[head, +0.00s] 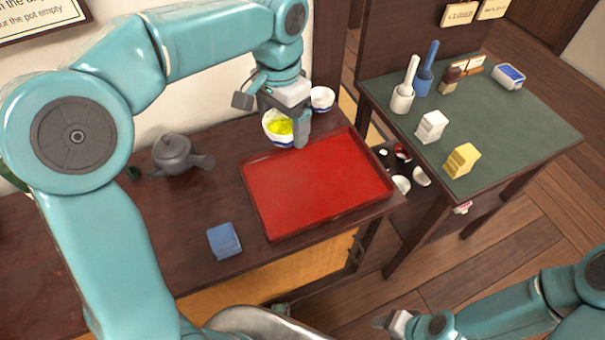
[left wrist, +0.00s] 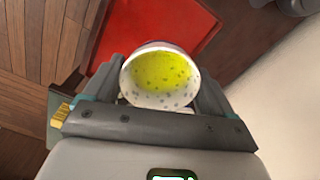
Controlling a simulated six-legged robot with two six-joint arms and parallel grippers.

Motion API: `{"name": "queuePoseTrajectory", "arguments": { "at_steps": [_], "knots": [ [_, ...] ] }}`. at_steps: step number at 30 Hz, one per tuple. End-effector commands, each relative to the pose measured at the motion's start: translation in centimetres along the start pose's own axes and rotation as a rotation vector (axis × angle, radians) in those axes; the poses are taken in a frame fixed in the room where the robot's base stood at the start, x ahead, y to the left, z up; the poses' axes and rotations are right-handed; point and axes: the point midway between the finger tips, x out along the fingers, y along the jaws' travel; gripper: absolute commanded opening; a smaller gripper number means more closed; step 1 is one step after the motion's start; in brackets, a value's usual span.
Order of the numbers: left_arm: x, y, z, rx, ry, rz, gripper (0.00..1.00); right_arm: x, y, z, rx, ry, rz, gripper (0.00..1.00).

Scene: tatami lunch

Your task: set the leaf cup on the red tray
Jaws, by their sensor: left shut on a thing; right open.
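The leaf cup (head: 279,139), a white cup with blue on its outside and yellow-green contents, is in my left gripper (head: 284,122) at the back edge of the red tray (head: 315,185). The left wrist view shows the cup (left wrist: 160,80) between the two fingers of that gripper (left wrist: 160,98), its speckled inside facing the camera. The red tray (left wrist: 150,22) lies beyond it there. I cannot tell whether the cup touches the table. No cup stands on the tray. My right gripper (head: 386,322) is open, low at the bottom of the head view, away from the table.
A second white-and-blue cup (head: 322,98) stands behind the leaf cup. A grey teapot (head: 174,155) and a blue block-shaped item (head: 224,240) are left of the tray. A green-topped side table (head: 500,120) at right holds several items. The tray's surface is clear.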

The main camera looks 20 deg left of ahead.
Motion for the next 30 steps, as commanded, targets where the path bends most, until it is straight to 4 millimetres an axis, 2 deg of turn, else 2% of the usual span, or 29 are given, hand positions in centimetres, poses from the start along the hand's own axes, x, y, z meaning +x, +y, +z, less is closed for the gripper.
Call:
{"name": "queuePoseTrajectory", "arguments": {
  "at_steps": [1,3,10,19,25,30],
  "knots": [
    [1.9,0.0,0.2,0.000,-0.005,0.001,0.49,0.7,0.2,0.0,0.000,0.000,0.000,0.53],
    [3.9,0.1,0.3,0.000,-0.007,0.002,0.49,1.1,0.4,0.0,0.000,0.000,0.000,0.53],
    [9.8,0.0,0.3,-0.001,-0.005,0.001,0.49,2.1,0.8,0.0,0.000,0.000,0.000,0.53],
    [13.2,-0.2,0.0,-0.001,-0.004,0.000,0.49,2.6,0.9,0.0,0.000,0.000,0.000,0.53],
    [16.8,-0.2,-0.2,-0.002,-0.003,0.001,0.49,3.2,1.2,-0.1,0.000,0.000,0.000,0.53],
    [17.8,-0.2,-0.2,-0.001,0.000,0.000,0.49,3.3,1.2,-0.1,0.000,0.000,0.000,0.53]
  ]
}}
